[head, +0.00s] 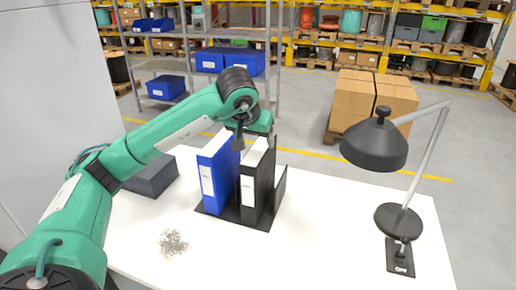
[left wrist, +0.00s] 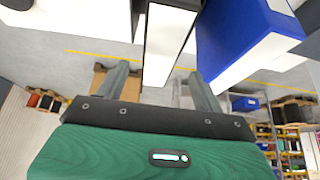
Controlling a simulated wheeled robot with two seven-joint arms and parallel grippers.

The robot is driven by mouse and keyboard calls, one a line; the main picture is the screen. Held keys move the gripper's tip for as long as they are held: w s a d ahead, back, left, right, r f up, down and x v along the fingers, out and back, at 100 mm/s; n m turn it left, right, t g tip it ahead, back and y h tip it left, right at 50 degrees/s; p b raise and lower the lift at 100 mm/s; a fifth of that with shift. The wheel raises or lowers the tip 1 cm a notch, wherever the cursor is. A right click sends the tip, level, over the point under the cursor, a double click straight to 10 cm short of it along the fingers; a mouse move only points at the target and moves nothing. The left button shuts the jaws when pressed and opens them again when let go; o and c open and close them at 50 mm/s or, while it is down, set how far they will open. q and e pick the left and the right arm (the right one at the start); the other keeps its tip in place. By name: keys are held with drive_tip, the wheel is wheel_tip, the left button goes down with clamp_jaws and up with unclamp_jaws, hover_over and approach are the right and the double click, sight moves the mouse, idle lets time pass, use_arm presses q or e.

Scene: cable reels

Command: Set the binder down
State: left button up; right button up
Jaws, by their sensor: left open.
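A black binder (head: 252,190) with a white label stands upright in a black rack (head: 234,217) on the white table, to the right of a blue binder (head: 210,180). My left gripper (head: 252,140) is just above the black binder, pointing down, with one finger showing near the gap between the binders. In the left wrist view the fingers (left wrist: 157,70) are spread, with the black binder (left wrist: 170,40) in the space between them and clear gaps on both sides. The blue binder (left wrist: 238,35) is beyond the right finger. My right gripper is not in view.
A desk lamp (head: 375,145) stands at the table's right, near a black switch plate marked OFF (head: 400,258). A dark grey box (head: 152,178) sits at the left, and a small pile of metal bits (head: 173,242) lies at the front. The front middle is clear.

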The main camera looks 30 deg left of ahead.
use_arm(q)
drive_tip(key=v, duration=0.2)
drive_tip(key=shift+s+r, duration=0.1)
drive_tip(key=shift+r, duration=0.15)
idle(0.4)
